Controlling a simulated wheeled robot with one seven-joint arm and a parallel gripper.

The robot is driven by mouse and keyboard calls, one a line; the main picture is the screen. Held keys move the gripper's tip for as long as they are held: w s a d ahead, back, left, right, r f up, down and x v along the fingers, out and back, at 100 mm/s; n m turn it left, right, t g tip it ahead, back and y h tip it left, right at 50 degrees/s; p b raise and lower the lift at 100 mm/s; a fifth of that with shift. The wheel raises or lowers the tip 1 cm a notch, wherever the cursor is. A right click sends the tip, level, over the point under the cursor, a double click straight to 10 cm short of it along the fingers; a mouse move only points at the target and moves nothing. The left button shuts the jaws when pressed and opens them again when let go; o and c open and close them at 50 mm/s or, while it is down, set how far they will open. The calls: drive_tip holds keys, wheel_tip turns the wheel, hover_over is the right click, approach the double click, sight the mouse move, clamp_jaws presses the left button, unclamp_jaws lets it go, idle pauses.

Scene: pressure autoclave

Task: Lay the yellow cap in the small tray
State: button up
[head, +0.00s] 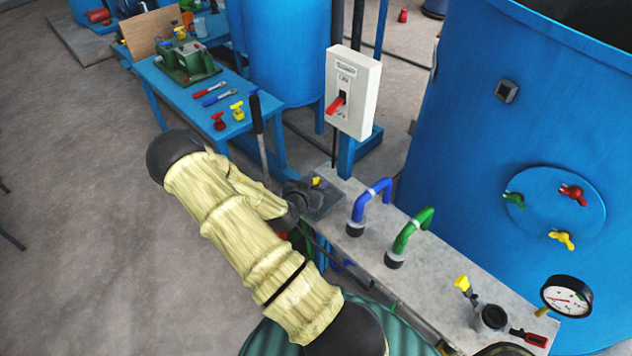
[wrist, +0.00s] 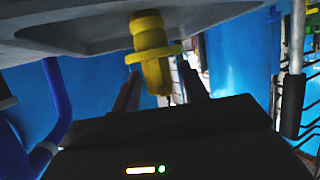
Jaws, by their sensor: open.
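The yellow cap (wrist: 152,48) stands against the inside of the small grey tray (wrist: 55,38), which spans the top of the wrist view. That view appears upside down. My gripper (wrist: 160,75) is open, with one dark finger on each side of the cap's lower part in the picture. I see no clear grip on it. In the head view a bit of the yellow cap (head: 316,182) shows at the small tray (head: 325,203), beside my gripper (head: 308,188). My gripper hides part of the tray there.
A blue pipe (head: 370,203) and a green pipe (head: 412,232) rise from the grey bench just right of the tray. A switch box (head: 353,92) stands behind it, and a black-handled lever (head: 257,118) is to its left. A large blue tank (head: 470,120) fills the right.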

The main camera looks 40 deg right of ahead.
drive_tip(key=b+v, duration=0.1)
drive_tip(key=v, duration=0.9)
drive_tip(key=shift+s+a+b, duration=0.2)
drive_tip(key=shift+a+b, duration=0.1)
drive_tip(key=a+r+n+g+y, duration=0.1)
drive_tip(key=a+n+y, duration=0.3)
drive_tip(key=a+y, duration=0.7)
drive_tip(key=s+a+r+n+g+y, duration=0.1)
drive_tip(key=s+a+r+n+g, duration=0.1)
drive_tip(key=s+a+r+n, duration=0.6)
wheel_tip(320, 180, up, 3)
drive_tip(key=shift+a+r+n, duration=0.2)
drive_tip(key=shift+a+n, duration=0.1)
drive_tip(key=shift+a, duration=0.15)
